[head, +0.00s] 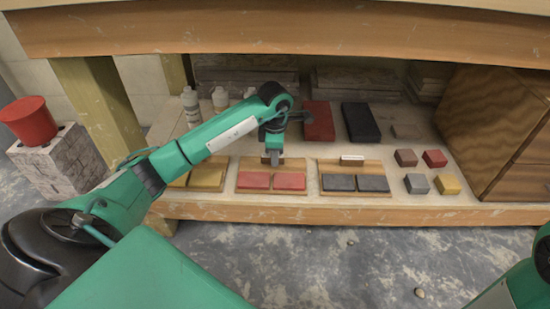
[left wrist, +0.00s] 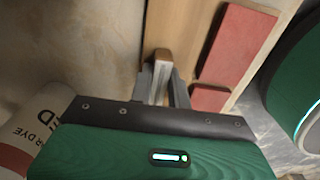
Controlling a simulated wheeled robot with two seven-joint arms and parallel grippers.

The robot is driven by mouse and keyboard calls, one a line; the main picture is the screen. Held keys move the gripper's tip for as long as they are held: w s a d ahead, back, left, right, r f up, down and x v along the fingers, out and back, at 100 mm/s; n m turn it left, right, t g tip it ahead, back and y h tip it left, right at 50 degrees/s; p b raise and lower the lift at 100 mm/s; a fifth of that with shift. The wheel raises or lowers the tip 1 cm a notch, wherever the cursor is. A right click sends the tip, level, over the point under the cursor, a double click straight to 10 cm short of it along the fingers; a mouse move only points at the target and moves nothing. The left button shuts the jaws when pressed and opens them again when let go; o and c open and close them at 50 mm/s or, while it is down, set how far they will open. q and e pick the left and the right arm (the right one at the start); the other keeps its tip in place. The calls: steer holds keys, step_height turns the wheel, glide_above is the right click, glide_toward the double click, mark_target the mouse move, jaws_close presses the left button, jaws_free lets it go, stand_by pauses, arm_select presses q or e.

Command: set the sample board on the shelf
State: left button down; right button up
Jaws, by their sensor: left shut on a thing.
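The sample board (head: 244,189) is a flat wooden board with two red tiles (head: 290,181) on it, near the front edge of the shelf (head: 300,205). My left gripper (head: 273,157) is above its back edge, shut on the board's small upright grip block. In the left wrist view the fingers (left wrist: 163,85) close around this block, and the wooden board (left wrist: 185,30) with red tiles (left wrist: 238,45) extends beyond. I cannot tell whether the board touches the shelf. My right gripper is outside the views.
A yellow-tiled board (head: 206,177) stands left and a dark-tiled board (head: 357,182) right, both close. Small blocks (head: 417,184) and a wooden cabinet (head: 490,125) are right. A beam (head: 300,30) spans above.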

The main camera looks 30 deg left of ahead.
arm_select(q)
steer(key=c, duration=1.3)
jaws_free()
